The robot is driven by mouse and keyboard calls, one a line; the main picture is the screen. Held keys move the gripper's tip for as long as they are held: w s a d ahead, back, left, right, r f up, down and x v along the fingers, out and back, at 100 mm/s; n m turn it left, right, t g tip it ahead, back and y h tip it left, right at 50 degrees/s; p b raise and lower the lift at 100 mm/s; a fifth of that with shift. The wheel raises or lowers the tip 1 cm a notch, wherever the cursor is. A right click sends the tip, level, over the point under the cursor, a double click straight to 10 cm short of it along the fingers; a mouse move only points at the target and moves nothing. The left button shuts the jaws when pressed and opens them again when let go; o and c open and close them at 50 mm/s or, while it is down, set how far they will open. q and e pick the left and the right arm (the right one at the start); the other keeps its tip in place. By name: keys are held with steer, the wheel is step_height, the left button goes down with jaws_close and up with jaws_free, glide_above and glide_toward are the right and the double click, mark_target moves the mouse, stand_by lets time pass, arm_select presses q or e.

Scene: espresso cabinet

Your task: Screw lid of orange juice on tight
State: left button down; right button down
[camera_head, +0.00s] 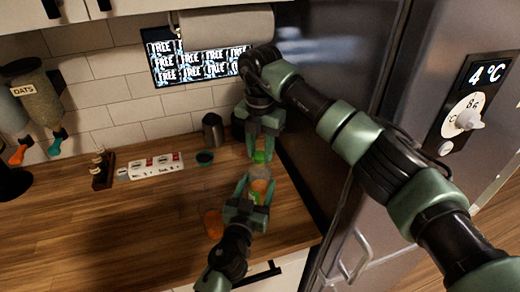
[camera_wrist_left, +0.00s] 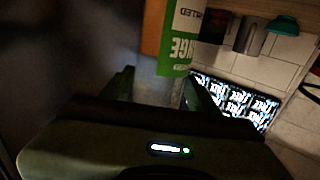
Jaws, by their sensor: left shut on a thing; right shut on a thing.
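The orange juice bottle (camera_head: 260,173) stands upright on the wooden counter near the fridge, with a green lid (camera_head: 259,157) at its top. In the left wrist view its green label (camera_wrist_left: 185,38) shows upside down. My left gripper (camera_head: 257,186) is shut around the bottle's body from the front; its fingers also flank the bottle in the left wrist view (camera_wrist_left: 160,92). My right gripper (camera_head: 261,152) comes from above and is shut on the green lid. The fingers partly hide the lid and bottle, so I cannot tell how tightly the lid sits.
The fridge (camera_head: 330,120) stands close on the right. The left counter is mostly clear.

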steer(key=shift+f, duration=0.6)
steer(key=m, duration=0.3)
steer(key=c, duration=1)
jaws_free()
steer(key=shift+r, duration=0.1)
steer(key=shift+r, duration=2.2)
steer(key=shift+c, duration=0.4)
